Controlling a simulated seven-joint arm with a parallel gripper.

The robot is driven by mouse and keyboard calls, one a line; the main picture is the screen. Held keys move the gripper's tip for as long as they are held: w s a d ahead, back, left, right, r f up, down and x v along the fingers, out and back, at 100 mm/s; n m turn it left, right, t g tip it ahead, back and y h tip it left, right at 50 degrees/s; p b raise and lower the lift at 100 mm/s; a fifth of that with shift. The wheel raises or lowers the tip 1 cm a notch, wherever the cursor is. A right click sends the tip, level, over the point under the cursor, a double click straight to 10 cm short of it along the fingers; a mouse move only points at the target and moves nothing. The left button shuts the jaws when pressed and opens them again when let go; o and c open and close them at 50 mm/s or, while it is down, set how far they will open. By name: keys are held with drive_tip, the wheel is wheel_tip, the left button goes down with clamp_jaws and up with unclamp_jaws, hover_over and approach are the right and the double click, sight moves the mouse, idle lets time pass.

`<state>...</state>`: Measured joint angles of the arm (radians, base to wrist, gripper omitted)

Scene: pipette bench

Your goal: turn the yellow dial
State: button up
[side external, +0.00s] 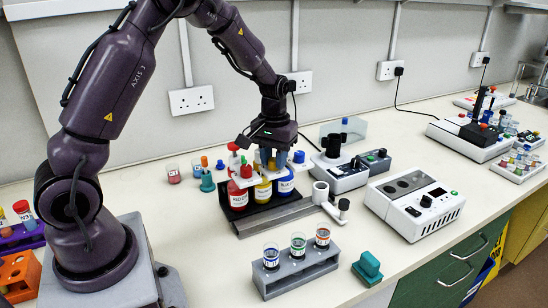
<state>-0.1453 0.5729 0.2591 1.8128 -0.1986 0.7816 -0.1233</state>
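I cannot make out a yellow dial in this view. A white box device (400,215) at the centre right has a small black knob (426,200) on its front, and a grey-white device (350,176) behind it has small dark and green controls. My gripper (272,163) points down over the rack of bottles, just above the yellow bottle (263,192). Bottle tops and a pale holder crowd the fingertips, so I cannot tell whether they are apart, shut or touching anything.
A red bottle (238,196) and a blue bottle (286,187) flank the yellow one in a dark rack. A grey rack (294,275) with three vials and a teal block (368,268) stand in front. Bare bench (205,255) lies left of the grey rack.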

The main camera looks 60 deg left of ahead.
sight(274, 159)
drive_tip(key=o, duration=0.4)
drive_tip(key=shift+o, duration=0.2)
drive_tip(key=shift+r, duration=0.1)
wheel_tip(274, 159, up, 13)
idle(0.5)
drive_tip(key=s+d+r+m+t, duration=0.2)
drive_tip(key=s+d+m, duration=0.1)
drive_tip(key=s+d, duration=0.4)
drive_tip(key=s+d+r+m+t, duration=0.3)
drive_tip(key=s+d, duration=0.4)
drive_tip(key=s, duration=0.5)
drive_tip(key=shift+r+m+t, duration=0.3)
drive_tip(key=shift+m, duration=0.3)
